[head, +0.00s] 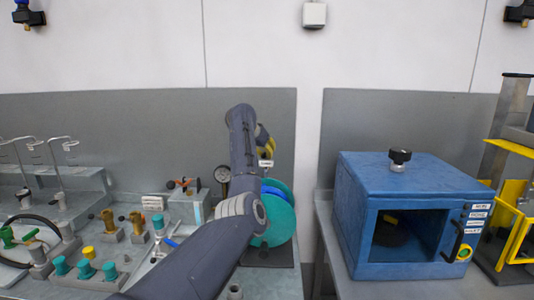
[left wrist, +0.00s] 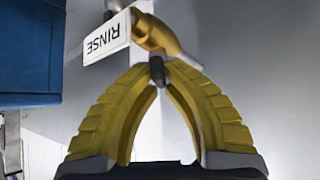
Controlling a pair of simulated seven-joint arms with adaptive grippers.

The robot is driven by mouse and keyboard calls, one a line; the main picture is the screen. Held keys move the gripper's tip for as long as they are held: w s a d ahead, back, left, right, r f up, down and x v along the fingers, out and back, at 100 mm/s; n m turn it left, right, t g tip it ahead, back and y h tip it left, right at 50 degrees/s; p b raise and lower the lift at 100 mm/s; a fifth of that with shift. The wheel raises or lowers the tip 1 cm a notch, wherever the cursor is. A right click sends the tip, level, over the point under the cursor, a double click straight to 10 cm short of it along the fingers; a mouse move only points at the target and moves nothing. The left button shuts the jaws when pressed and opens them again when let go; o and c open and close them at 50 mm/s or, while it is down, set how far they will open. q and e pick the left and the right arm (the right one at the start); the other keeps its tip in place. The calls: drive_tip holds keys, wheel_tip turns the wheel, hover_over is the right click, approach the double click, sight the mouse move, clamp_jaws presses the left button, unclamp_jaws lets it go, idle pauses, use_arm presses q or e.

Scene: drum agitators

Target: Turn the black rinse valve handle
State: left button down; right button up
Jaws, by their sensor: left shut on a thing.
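My left gripper (head: 264,142) has yellow fingers and is in front of the grey back panel, above the teal drum. In the left wrist view the fingertips (left wrist: 157,70) come together on a small dark piece, the black rinse valve handle (left wrist: 156,68). Most of the handle is hidden between the tips. The brass valve body (left wrist: 155,34) is just beyond them, with a white tag reading RINSE (left wrist: 106,39) beside it. The tag (head: 266,163) also shows small in the head view. My right gripper is in neither view.
The teal drum (head: 281,222) stands below the gripper, partly behind my arm. A pressure gauge (head: 222,174) is to its left. Brass and teal fittings crowd the left bench. A blue cabinet (head: 410,172) with a black top knob stands on the right.

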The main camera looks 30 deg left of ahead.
use_arm(q)
drive_tip(key=shift+d, duration=0.1)
drive_tip(key=shift+n+g+y, duration=0.6)
drive_tip(key=shift+n+y, duration=1.6)
drive_tip(key=shift+n, duration=0.7)
drive_tip(key=c, duration=1.5)
unclamp_jaws()
drive_tip(key=shift+o, duration=0.2)
drive_tip(key=shift+r, duration=0.1)
drive_tip(key=v, duration=1.1)
drive_tip(key=shift+s+d+r, duration=0.2)
drive_tip(key=shift+s+r, duration=0.05)
